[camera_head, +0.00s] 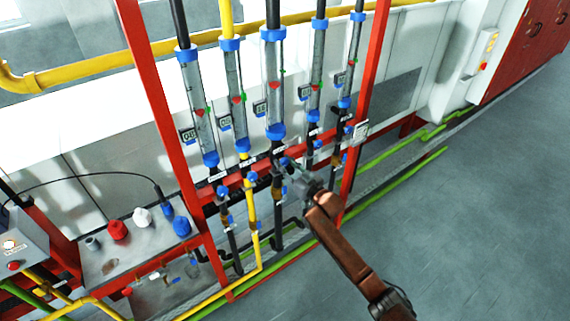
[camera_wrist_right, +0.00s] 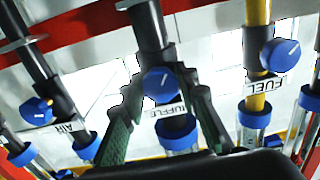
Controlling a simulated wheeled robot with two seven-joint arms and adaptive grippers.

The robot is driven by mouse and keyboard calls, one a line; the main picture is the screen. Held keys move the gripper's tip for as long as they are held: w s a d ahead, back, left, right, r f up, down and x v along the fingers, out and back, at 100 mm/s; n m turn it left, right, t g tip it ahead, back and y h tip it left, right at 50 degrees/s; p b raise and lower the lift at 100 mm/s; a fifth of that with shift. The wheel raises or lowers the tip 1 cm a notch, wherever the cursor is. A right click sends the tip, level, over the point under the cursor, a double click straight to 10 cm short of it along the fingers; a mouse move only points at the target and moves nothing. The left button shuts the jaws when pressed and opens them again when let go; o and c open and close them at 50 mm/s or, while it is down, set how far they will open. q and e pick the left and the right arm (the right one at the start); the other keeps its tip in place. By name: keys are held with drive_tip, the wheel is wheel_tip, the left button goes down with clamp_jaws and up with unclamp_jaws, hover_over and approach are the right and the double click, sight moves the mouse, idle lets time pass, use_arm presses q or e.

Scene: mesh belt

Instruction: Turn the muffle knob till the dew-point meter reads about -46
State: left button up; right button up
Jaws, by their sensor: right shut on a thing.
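The muffle knob (camera_wrist_right: 161,84) is a round blue knob with a white pointer line, on the black pipe above the MUFFLE label (camera_wrist_right: 163,111) in the right wrist view. My right gripper (camera_wrist_right: 160,88) has one finger on each side of the knob and is shut on it. In the head view my right gripper (camera_head: 288,166) reaches the middle pipe and hides most of that knob. A small white box (camera_head: 361,130) on the right red post may be the dew-point meter; I cannot read it. My left gripper is not in view.
Blue-capped flow tubes (camera_head: 275,95) with small displays stand side by side in a red frame (camera_head: 158,95). The fuel knob (camera_wrist_right: 279,54) and air knob (camera_wrist_right: 36,111) flank the muffle knob. A panel (camera_head: 140,255) with coloured parts is at left; floor (camera_head: 450,230) is clear at right.

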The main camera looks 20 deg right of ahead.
drive_tip(key=o, duration=1.2)
drive_tip(key=shift+s, duration=0.1)
drive_tip(key=shift+s+d+f, duration=0.1)
drive_tip(key=shift+s+d, duration=0.05)
drive_tip(key=shift+s, duration=0.1)
drive_tip(key=v, duration=1.1)
drive_tip(key=shift+s, duration=0.15)
